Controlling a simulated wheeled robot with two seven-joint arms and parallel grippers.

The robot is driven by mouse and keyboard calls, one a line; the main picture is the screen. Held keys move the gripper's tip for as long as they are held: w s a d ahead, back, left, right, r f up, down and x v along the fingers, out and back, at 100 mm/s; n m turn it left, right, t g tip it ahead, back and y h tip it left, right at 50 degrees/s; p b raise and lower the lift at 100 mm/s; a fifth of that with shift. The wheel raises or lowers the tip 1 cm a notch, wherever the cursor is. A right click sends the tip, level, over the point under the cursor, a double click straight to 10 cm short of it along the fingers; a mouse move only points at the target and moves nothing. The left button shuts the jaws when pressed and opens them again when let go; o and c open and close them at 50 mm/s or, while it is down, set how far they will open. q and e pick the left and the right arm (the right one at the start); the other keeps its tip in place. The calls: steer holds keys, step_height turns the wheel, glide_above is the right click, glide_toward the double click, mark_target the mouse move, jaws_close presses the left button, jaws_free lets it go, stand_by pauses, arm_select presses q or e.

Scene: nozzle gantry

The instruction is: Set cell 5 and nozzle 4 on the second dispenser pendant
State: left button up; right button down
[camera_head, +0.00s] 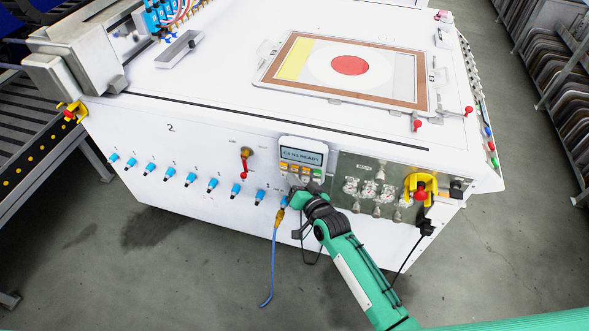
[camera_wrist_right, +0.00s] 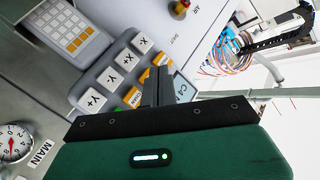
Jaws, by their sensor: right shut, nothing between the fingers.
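The dispenser pendant (camera_head: 302,158) is on the white front panel of the machine marked 2. Its small display (camera_head: 301,156) appears to read C4 N1 READY, in small text. Orange keys and a green key lie below the display. In the right wrist view the pendant (camera_wrist_right: 128,72) shows grey X and Y keys, orange keys beside them and part of the display (camera_wrist_right: 181,90) with "C4". My left gripper is out of view.
A row of blue fittings (camera_head: 191,179) runs along the panel, with a blue hose (camera_head: 271,265) hanging near my right gripper. Right of the pendant are a valve plate (camera_head: 372,190) and a red knob on yellow (camera_head: 420,190). A grey keypad (camera_wrist_right: 66,28) lies nearby.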

steer(key=shift+w, duration=0.2)
steer(key=shift+w+d, duration=0.15)
steer(key=shift+w, duration=0.1)
steer(key=shift+w+d, duration=0.15)
steer(key=shift+w, duration=0.35)
stand_by(0.7)
stand_by(0.4)
steer(key=shift+s+a+r+p, duration=0.1)
steer(key=shift+s+a+p, duration=0.1)
steer(key=shift+s+p, duration=0.35)
steer(key=shift+s+a, duration=0.1)
steer(key=shift+s, duration=0.3)
